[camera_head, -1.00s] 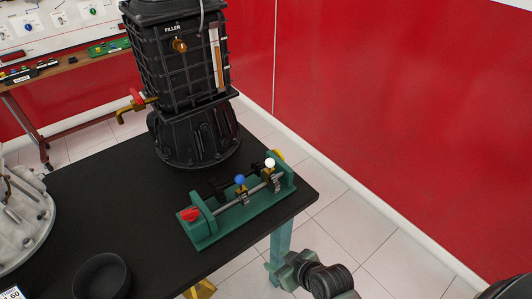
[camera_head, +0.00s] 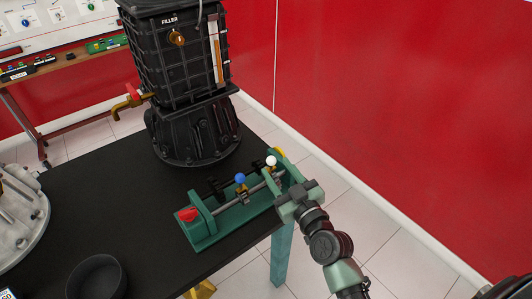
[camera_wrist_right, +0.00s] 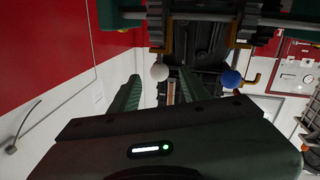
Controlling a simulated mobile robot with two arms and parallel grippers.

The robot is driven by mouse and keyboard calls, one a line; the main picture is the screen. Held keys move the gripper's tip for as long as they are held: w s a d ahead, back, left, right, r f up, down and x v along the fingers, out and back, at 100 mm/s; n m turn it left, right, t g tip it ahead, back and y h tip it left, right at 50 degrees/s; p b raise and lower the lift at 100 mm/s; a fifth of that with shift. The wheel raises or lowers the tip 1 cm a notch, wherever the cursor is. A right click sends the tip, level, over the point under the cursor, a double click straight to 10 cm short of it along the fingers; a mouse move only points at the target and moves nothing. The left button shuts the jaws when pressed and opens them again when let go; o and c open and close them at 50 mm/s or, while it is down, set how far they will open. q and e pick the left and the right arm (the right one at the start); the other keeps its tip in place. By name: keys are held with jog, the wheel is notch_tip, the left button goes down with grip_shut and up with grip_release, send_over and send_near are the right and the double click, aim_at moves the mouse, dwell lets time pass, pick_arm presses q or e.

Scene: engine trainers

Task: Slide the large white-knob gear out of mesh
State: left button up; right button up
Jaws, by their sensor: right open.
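The green gear trainer (camera_head: 203,235) stands on the black table, with a rail carrying a white knob (camera_head: 271,160) at its far right end and a blue knob (camera_head: 240,177) near the middle. A red knob (camera_head: 187,214) is at the near left end. My right gripper (camera_head: 288,182) is open beside the right end of the trainer, close to the white knob. In the right wrist view the white knob (camera_wrist_right: 160,71) appears between the open green fingers, and the blue knob (camera_wrist_right: 231,79) is to their right. Contact cannot be told. The gears are partly hidden by my gripper. My left gripper is out of view.
A large black gearbox housing (camera_head: 180,70) stands behind the trainer. A black bowl (camera_head: 97,277) and a grey metal casting (camera_head: 20,215) are at the left of the black table (camera_head: 130,210). A red wall (camera_head: 410,90) runs along the right.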

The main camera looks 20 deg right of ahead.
aim_at(271, 160)
jog(key=w, duration=0.5)
jog(key=w+a+p, duration=0.1)
jog(key=w, duration=0.1)
jog(key=shift+w, duration=0.3)
grip_shut()
dwell(1.1)
